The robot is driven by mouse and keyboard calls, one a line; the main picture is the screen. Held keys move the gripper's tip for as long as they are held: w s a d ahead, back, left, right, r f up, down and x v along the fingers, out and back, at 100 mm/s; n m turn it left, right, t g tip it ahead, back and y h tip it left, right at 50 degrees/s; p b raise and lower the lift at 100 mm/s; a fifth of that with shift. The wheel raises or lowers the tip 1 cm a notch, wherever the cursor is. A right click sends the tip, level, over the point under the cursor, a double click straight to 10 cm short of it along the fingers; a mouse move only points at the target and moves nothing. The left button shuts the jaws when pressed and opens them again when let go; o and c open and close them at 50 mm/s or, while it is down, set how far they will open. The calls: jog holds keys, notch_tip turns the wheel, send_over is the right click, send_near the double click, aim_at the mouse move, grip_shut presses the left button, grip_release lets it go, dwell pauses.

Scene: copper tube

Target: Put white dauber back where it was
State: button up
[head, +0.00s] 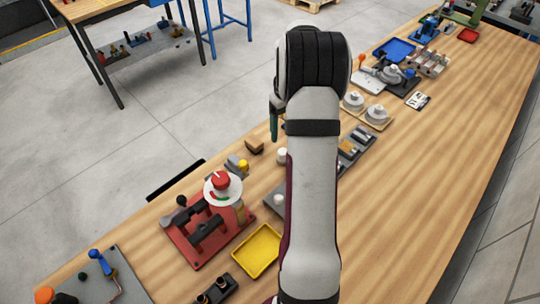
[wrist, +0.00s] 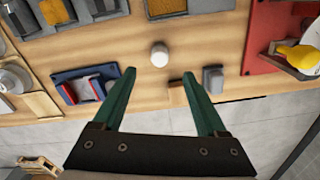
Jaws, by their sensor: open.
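A white capped cylinder, which looks like the white dauber (wrist: 159,54), stands on the wooden bench in the wrist view, apart from other things. It appears in the head view (head: 282,156) just left of my forearm. My gripper (wrist: 158,73) is open and empty, its green fingers spread wide. In the wrist view the cylinder lies between and slightly beyond the fingertips; I cannot tell the height gap. In the head view only part of a green finger (head: 274,122) shows. A second white round top (head: 279,199) shows at a grey tray, partly hidden by my arm.
A red fixture (head: 190,247) with a white dish and red knob stands at left, near a yellow tray (head: 258,251). A small grey block (wrist: 213,78) and brown block (wrist: 178,95) lie near the right finger. A blue-and-red item (wrist: 85,88) lies by the left finger.

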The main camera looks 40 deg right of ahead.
jog(key=s+a+r, duration=0.2)
jog(key=a+r, duration=0.2)
jog(key=a, duration=0.5)
jog(key=s+a+r+m+y, duration=0.1)
jog(key=s+a+r, duration=0.15)
jog(key=a, duration=0.55)
jog(key=s+a+r, duration=0.2)
jog(key=a+r, duration=0.2)
jog(key=a, duration=0.5)
jog(key=s+a+f+m, duration=0.1)
jog(key=s+a, duration=0.8)
jog(key=s, duration=0.4)
jog(key=shift+a+m+y, duration=0.3)
jog(key=shift+a+y, duration=0.1)
jog(key=shift+f, duration=0.1)
